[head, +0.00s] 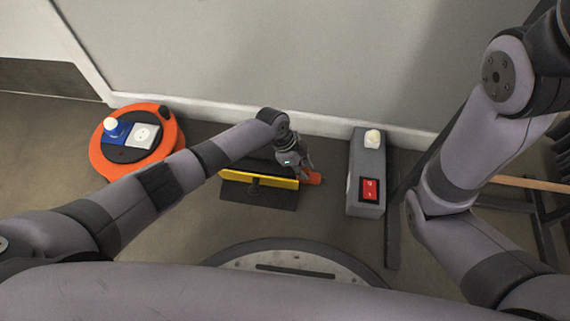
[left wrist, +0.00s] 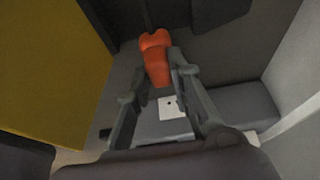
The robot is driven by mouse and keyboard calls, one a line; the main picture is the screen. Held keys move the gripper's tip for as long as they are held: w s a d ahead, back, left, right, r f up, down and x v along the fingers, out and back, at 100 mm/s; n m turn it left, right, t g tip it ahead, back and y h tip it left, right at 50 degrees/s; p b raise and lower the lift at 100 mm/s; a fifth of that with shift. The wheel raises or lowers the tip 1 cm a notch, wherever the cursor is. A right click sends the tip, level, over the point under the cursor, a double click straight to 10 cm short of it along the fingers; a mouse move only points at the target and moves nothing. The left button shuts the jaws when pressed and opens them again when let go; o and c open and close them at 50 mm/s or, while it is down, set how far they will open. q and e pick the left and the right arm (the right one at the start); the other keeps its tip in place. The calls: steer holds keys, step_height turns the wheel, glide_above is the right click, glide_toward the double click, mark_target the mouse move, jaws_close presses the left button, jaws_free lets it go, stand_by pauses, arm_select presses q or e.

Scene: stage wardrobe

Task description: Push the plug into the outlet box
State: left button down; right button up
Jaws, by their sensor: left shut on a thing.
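My left gripper (head: 306,172) is shut on an orange plug (head: 315,178), low over the floor. In the left wrist view, the plug (left wrist: 155,55) sits between both fingertips of the gripper (left wrist: 158,66). A grey outlet box (head: 354,200) with a red switch and a white knob on top stands to the right of the plug, apart from it in the head view. In the left wrist view, a white socket plate (left wrist: 172,107) with a small dark hole shows between the fingers, on what looks like the grey box (left wrist: 240,105). My right gripper is out of view.
A yellow and black piece (head: 258,180) stands just left of the gripper. An orange cable reel (head: 163,141) with blue and white sockets lies farther left by the wall. A dark stand (head: 393,220) is right of the box. Some floor in front is bare.

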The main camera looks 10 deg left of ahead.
mark_target(316, 177)
arm_select(q)
steer(key=d, duration=0.6)
steer(key=d+b, duration=0.1)
steer(key=d, duration=0.2)
steer(key=shift+s, duration=0.25)
steer(key=c, duration=1.7)
jaws_free()
steer(key=shift+d, duration=0.15)
steer(key=shift+o, duration=1.3)
steer(key=shift+w, duration=0.1)
steer(key=shift+a+r, duration=0.1)
steer(key=shift+a, duration=0.1)
steer(key=shift+a+r, duration=0.1)
steer(key=shift+r, duration=0.15)
steer(key=v, duration=1.1)
steer(key=shift+a+r, duration=0.1)
